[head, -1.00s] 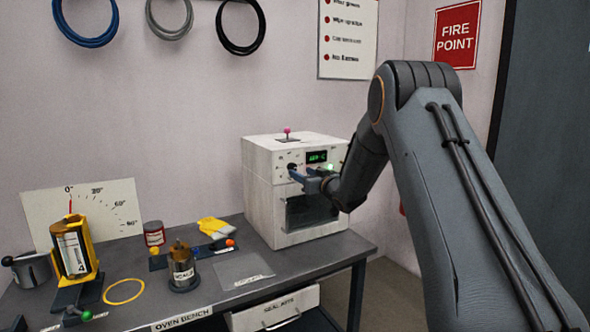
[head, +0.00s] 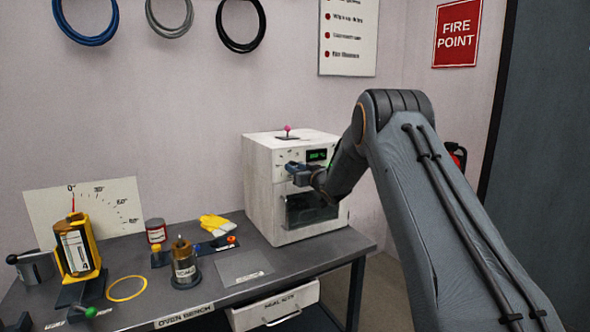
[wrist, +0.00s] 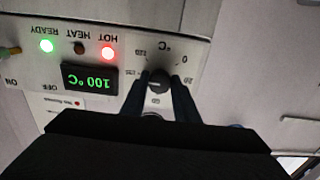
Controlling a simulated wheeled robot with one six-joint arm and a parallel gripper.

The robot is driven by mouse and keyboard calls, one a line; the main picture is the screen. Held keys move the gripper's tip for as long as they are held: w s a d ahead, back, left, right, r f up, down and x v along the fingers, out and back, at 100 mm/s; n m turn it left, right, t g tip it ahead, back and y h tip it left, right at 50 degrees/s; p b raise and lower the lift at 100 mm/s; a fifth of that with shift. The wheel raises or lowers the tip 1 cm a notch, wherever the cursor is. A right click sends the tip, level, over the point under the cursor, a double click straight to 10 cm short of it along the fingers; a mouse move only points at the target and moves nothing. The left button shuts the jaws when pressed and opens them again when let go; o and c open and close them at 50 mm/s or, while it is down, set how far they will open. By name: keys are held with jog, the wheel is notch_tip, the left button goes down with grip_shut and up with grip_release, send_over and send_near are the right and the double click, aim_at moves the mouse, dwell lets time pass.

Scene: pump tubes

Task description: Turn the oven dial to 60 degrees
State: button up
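The oven (head: 262,190) is a white box at the right end of the bench. Its dark round dial (wrist: 158,82) shows upside down in the wrist view, with a numbered °C scale around it. The display (wrist: 90,79) beside it reads 100 °C and also shows green in the head view (head: 317,156). My gripper (wrist: 160,88) is at the front panel, one finger on each side of the dial. The fingers stand apart; whether they touch the dial I cannot tell. In the head view my gripper (head: 288,170) hides the dial. The dial's pointer is not clear.
The red HOT lamp (wrist: 108,54) and green READY lamp (wrist: 47,46) are lit. A pink-topped knob (head: 287,129) is on the oven's top. Left on the bench (head: 215,296) are a yellow-framed cylinder (head: 76,247), brass-topped canister (head: 184,264), yellow ring (head: 127,289) and gloves (head: 216,224).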

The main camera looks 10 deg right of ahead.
jog(key=shift+c, duration=0.8)
jog(key=shift+n+b, duration=0.4)
jog(key=shift+b, duration=0.1)
jog(key=n+b, duration=1.6)
jog(key=b, duration=0.3)
jog(key=shift+n, duration=0.4)
jog(key=shift+b, duration=0.45)
